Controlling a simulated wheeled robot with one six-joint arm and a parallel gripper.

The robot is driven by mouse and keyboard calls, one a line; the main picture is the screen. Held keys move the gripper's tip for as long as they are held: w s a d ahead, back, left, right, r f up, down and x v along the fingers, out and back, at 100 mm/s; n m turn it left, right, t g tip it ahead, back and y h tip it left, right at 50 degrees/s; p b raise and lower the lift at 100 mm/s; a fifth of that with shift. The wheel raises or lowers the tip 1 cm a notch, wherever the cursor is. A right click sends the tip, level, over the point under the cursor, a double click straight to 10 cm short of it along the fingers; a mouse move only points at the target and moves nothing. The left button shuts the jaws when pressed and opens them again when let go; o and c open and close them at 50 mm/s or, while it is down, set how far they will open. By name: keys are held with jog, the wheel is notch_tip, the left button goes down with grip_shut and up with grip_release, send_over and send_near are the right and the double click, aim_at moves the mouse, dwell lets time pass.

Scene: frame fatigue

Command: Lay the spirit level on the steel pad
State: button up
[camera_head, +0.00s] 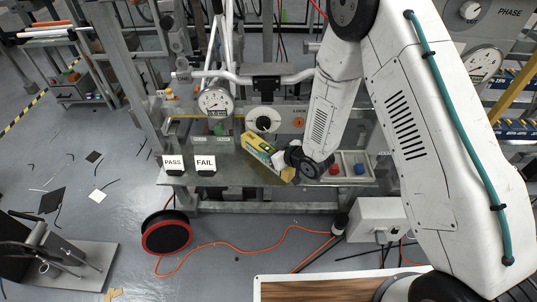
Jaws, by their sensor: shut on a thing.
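A yellow, box-like bar with some green and white on it (262,150), which looks to be the spirit level, is tilted over the middle of the steel bench top (225,172). My gripper (287,158) is at its right end, shut on it. I cannot tell whether the bar touches the bench. I cannot pick out a separate steel pad from the bench's grey surface.
PASS (173,163) and FAIL (205,164) signs stand left on the bench. A dial gauge (215,102) and a panel with a knob (263,122) are behind. A tray with a red knob (334,170) and a blue knob (359,169) is right of my wrist.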

jog(key=shift+f, duration=1.75)
jog(key=shift+s, duration=0.1)
jog(key=o, duration=1.1)
jog(key=shift+f, duration=0.15)
jog(key=shift+o, duration=0.2)
jog(key=shift+r, duration=0.2)
jog(key=v, duration=1.2)
